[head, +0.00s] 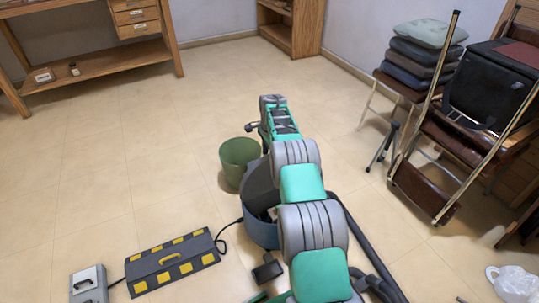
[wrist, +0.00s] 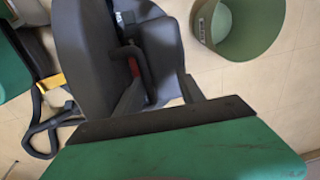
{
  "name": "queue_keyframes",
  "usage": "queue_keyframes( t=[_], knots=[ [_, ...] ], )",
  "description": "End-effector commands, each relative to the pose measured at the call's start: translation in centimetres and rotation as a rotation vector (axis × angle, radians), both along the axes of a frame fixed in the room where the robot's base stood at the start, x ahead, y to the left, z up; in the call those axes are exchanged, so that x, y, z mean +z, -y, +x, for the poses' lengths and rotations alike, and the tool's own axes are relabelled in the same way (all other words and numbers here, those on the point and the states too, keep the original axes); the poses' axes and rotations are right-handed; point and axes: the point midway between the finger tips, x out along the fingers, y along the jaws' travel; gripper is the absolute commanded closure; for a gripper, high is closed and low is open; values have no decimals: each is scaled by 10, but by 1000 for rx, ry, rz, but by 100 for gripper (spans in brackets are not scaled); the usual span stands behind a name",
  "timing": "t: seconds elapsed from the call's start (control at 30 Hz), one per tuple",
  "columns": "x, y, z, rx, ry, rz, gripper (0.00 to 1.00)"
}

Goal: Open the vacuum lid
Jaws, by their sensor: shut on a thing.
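The vacuum has a blue tub (head: 262,234), partly hidden behind my arm, in the middle of the head view. Its dark grey lid (head: 259,181) appears tilted up from the tub, with a dark gap below. In the wrist view the dark lid (wrist: 85,60) fills the upper left and centre, with a black handle bar and a small red part. My gripper (wrist: 152,72) is at the lid, its grey fingers close around the handle area and shut on it. The exact contact is hard to see. In the head view my arm hides the fingertips.
A green bin (head: 238,160) stands just behind the vacuum; it also shows in the wrist view (wrist: 240,30). Stacked chairs (head: 430,130) stand at right. The left floor is clear.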

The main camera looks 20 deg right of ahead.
Motion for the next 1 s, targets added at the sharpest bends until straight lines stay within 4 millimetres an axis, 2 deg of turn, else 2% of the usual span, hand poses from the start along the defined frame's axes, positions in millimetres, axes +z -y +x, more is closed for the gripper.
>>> queue_keyframes(
  t=[0.03, 0.3, 0.37, 0.6, 0.7, 0.8, 1.0],
  knots=[
    [-12, -6, -2, 10, -9, 6, 66],
    [-11, -5, -4, 9, -12, 7, 66],
    [-3, -5, -4, 8, -11, 6, 66],
    [55, 0, -6, 1, 0, 2, 66],
    [70, 2, -8, -2, 0, 1, 66],
    [77, 3, -9, -4, 0, 1, 66],
    [79, 2, -8, -3, 1, 0, 66]
  ],
)
